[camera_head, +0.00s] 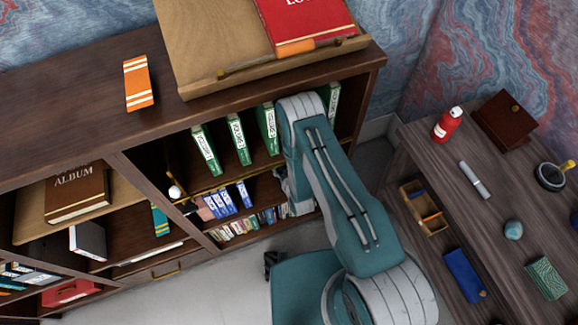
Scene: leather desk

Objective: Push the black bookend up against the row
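I cannot make out the black bookend for certain. A small dark shape (188,207) lies at the left end of the row of blue books (228,200) on a lower shelf, beside a pinkish item (205,212). On the shelf above, several green volumes (205,150) stand apart from each other and lean a little. My arm (335,180) reaches up to the bookcase and covers part of both shelves at the right. Its end bends down in front of the shelves, right of the blue books. My gripper's fingers are hidden or too small to read.
A lower row of small books (250,222) stands beneath. A white ball (175,192) sits near the upright at left. An orange striped book (138,83) and a wooden stand with a red book (305,22) are on top. A desk (470,220) with small items is at right.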

